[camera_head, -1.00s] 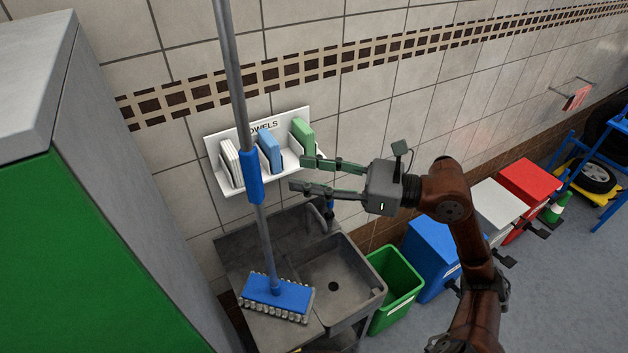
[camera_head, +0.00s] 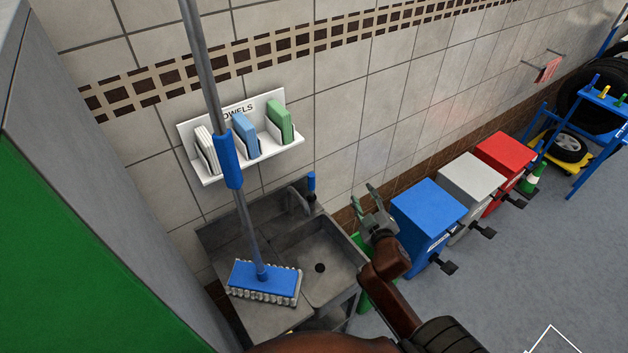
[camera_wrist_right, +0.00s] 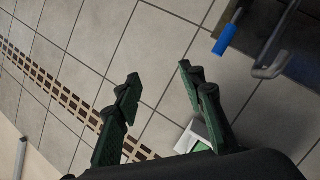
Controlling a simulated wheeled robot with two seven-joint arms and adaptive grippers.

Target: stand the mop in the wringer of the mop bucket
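The mop stands upright in the head view, its grey pole with a blue grip (camera_head: 229,160) rising past the top edge. Its blue head with a grey fringe (camera_head: 262,279) rests on the flat left part of the grey sink unit (camera_head: 215,238). My right gripper (camera_head: 373,190) is open and empty, to the right of the mop and sink, apart from both. No mop bucket or wringer can be made out. My left gripper is not in view.
A white shelf (camera_head: 290,151) with towels hangs on the wall behind the mop. A green bin (camera_head: 362,300) and blue (camera_head: 428,210), grey (camera_head: 472,182) and red (camera_head: 507,157) bins line the wall. A green cabinet (camera_head: 60,260) fills the left. Grey floor is free at the right.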

